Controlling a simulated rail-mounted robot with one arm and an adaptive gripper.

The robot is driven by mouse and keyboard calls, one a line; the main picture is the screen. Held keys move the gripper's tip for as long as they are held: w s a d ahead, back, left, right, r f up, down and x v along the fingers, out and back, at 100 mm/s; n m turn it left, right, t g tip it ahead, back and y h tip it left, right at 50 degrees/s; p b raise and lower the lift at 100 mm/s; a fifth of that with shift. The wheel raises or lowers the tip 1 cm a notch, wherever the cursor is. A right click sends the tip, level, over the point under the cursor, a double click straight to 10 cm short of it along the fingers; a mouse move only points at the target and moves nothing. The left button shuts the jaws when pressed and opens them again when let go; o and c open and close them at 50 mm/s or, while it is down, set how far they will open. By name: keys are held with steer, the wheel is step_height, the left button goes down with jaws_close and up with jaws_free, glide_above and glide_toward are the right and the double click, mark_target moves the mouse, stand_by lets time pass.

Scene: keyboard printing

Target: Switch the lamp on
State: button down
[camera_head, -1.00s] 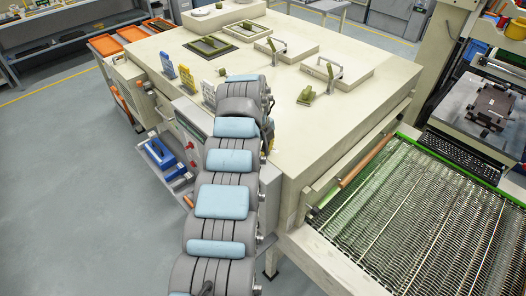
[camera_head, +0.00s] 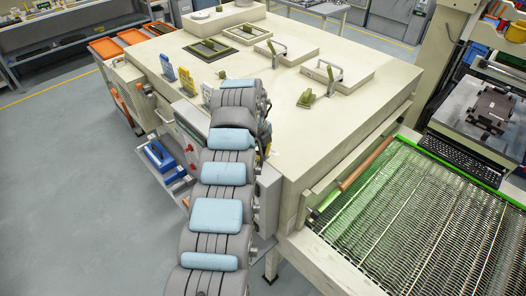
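No separate lamp can be picked out for certain. A control panel (camera_head: 187,142) with a red part is on the machine's left front side, partly covered by my arm. My arm rises from the bottom centre to the machine's front top edge. Its end is hidden behind its own links, so my gripper and anything it touches are not visible.
Yellow and blue upright tags (camera_head: 187,80) stand on the machine's left top edge. Raised hatches with handles (camera_head: 330,72) sit on top. A blue item (camera_head: 159,154) lies on a low shelf at left. A keyboard (camera_head: 461,157) is at right. The grey floor (camera_head: 70,200) at left is clear.

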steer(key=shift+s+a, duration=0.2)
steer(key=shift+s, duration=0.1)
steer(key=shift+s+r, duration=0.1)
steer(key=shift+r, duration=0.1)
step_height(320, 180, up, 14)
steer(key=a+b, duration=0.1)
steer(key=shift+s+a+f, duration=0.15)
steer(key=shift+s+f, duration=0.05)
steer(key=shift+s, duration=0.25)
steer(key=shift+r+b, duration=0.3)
steer(key=shift+b, duration=0.1)
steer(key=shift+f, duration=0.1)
stand_by(0.3)
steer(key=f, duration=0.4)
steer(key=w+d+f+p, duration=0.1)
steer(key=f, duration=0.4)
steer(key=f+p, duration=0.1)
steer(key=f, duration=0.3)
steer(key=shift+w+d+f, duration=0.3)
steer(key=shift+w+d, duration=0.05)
